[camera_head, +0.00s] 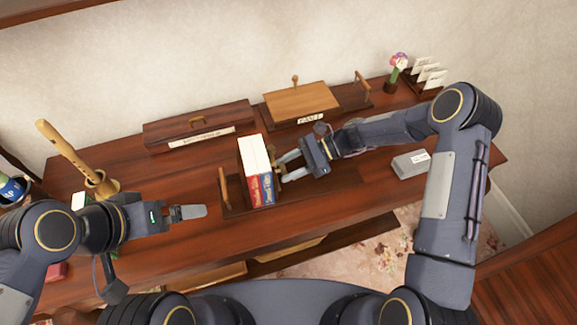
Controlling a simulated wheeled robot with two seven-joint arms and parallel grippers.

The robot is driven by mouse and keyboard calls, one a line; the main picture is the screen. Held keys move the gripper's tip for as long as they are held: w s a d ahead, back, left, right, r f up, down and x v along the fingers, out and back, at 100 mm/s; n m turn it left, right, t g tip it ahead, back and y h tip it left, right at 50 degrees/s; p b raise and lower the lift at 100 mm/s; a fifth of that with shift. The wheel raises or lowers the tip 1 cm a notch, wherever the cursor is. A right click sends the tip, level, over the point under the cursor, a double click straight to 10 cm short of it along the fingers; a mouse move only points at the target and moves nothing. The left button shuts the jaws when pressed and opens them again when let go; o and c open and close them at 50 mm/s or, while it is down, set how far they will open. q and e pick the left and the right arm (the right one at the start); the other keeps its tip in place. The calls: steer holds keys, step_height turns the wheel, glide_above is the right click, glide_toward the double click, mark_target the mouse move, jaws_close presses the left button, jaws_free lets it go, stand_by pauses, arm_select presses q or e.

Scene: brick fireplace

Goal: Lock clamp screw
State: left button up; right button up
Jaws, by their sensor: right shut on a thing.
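A wooden book clamp with a dark base (236,209) sits at the desk's front middle, with an upright wooden end plate (223,188) on its left. Two books (254,158), one with a red spine and one blue, stand upright in it. My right gripper (281,167) is at the clamp's right end, shut on the clamp screw, which is mostly hidden between the fingers. My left gripper (203,212) is left of the clamp, over the front of the desk, apart from it; its fingers look close together, but the gap cannot be made out.
Behind are a long wooden box (199,125) and a wooden board press (300,100). A grey box (410,163) lies at right, a flower vase (390,86) and card rack (426,78) at back right. A wooden flute (65,148) stands in a holder at left.

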steer(key=o, duration=1)
steer(key=shift+d, duration=0.1)
steer(key=b+v, duration=0.1)
steer(key=v, duration=0.5)
steer(key=shift+w+b, duration=0.1)
steer(key=shift+b, duration=0.2)
steer(key=shift+w+d+r, duration=0.15)
steer(key=shift+d+r, duration=0.1)
steer(key=shift+d, duration=0.35)
steer(key=shift+d+r, duration=0.1)
